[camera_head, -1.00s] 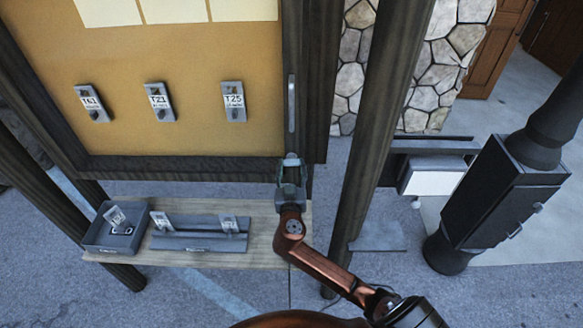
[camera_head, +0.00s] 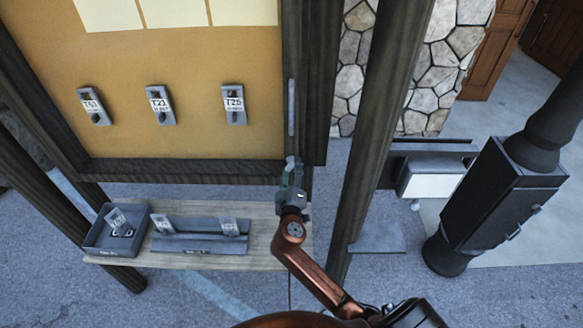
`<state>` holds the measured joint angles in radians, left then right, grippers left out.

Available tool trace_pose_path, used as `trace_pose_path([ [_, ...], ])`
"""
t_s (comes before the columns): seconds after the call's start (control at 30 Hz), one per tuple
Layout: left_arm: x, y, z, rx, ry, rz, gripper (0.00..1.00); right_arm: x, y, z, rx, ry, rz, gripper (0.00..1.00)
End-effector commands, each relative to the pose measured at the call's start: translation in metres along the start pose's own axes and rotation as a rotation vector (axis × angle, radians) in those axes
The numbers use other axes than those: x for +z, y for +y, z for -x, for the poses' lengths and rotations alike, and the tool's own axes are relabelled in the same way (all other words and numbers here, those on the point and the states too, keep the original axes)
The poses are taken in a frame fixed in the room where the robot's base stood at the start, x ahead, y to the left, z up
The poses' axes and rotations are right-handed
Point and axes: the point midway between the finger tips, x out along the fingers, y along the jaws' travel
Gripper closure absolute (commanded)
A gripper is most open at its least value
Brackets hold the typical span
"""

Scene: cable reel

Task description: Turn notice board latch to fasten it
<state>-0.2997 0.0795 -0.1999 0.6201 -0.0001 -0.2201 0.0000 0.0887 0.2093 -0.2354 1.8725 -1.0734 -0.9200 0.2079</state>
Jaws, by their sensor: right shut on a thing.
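The notice board (camera_head: 190,135) has a tan face in a dark wooden frame. A small grey latch (camera_head: 290,161) sits low on the frame's right side, below a vertical metal strip (camera_head: 291,107). My right gripper (camera_head: 291,172) is at the latch, at the board's lower right corner, and is shut on it. The fingers hide most of the latch, so its exact angle is hard to tell. My left gripper is not in view.
Tags T61 (camera_head: 93,106), T21 (camera_head: 160,105) and T25 (camera_head: 234,104) hang on the board. A wooden shelf (camera_head: 190,262) below carries a grey tray (camera_head: 97,243) and a grey tag rack (camera_head: 190,246). A dark post (camera_head: 375,130) stands close right of my arm.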

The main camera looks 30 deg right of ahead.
Motion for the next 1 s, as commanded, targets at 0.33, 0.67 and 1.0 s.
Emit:
trace_pose_path([
  [0.33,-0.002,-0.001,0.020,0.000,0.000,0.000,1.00,-0.002,0.002,0.000,0.000,0.000,0.320,0.81],
  [0.67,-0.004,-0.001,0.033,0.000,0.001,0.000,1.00,-0.002,0.001,0.000,0.000,0.002,0.538,0.81],
  [1.0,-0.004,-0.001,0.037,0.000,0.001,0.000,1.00,-0.001,0.000,0.000,0.000,0.002,0.632,0.81],
])
